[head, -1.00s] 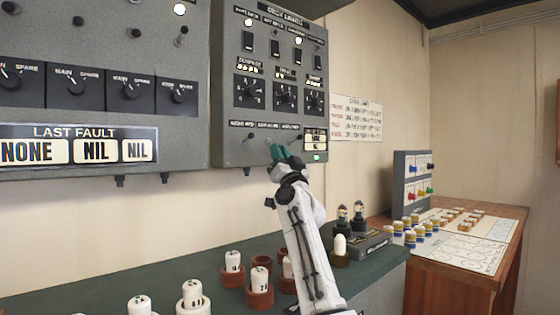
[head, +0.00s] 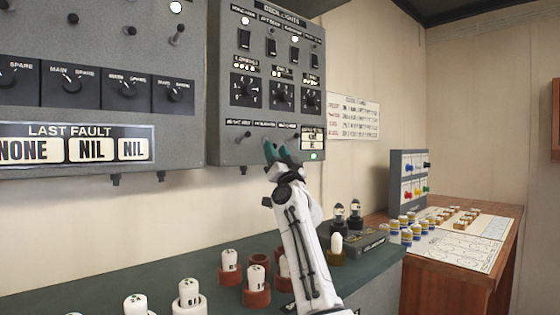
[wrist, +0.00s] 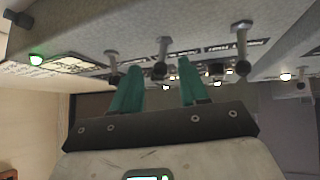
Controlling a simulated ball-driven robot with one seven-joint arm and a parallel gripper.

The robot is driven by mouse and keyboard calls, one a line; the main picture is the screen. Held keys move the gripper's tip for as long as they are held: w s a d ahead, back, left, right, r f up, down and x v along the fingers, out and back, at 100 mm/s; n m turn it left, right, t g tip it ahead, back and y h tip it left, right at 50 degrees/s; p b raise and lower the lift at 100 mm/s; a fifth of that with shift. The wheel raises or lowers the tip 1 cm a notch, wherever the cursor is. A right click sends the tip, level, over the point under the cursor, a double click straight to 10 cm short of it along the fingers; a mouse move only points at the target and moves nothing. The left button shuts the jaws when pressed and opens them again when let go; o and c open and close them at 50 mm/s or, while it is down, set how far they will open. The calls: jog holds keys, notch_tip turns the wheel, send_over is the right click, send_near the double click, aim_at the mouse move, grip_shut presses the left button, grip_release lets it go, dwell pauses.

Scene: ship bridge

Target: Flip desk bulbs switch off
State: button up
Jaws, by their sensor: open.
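The grey deck lights panel (head: 226,140) hangs on the wall, with a row of small toggle switches along its lower edge. The left toggle (head: 244,137) and the right toggle (head: 296,135) show in the head view; my gripper hides the middle one there. The labels are too small to tell which is desk bulbs. My gripper (head: 275,150) has green fingers and is open, just below the row. Contact cannot be told.
A green lamp (head: 313,156) is lit at the panel's lower right. The fault panel (head: 180,140) is to the left. White pegs (head: 189,292) and brown holders (head: 257,290) stand on the green desk below. A wooden table (head: 450,270) is at right.

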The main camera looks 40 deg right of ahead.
jog(key=p+v, duration=0.1)
jog(key=v, duration=0.9)
jog(key=shift+s+f, duration=0.15)
jog(key=shift+f, duration=0.15)
